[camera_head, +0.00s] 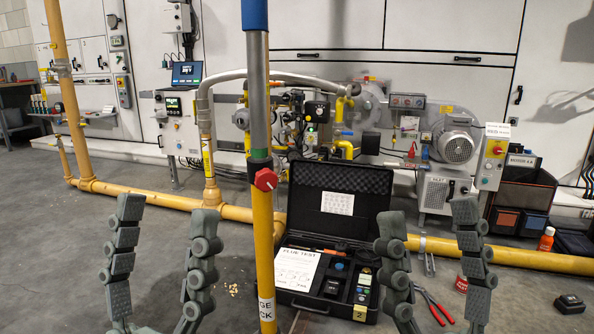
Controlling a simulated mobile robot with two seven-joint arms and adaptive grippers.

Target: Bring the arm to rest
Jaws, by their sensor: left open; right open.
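My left gripper (167,222) is at the lower left with its two grey fingers spread wide. My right gripper (431,228) is at the lower right, also spread wide and empty. Its left finger overlaps the right edge of the open black case (370,182) in the picture. Both grippers point upward in the view, and neither holds anything. The upper arm links are out of view.
A yellow upright pipe (262,230) with a red knob (266,180) stands between my grippers. A yellow pipe (500,257) runs along the floor. Red pliers (432,306) and a red tin (462,284) lie near my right gripper. The burner motor (456,145) stands behind. Grey floor is free at left.

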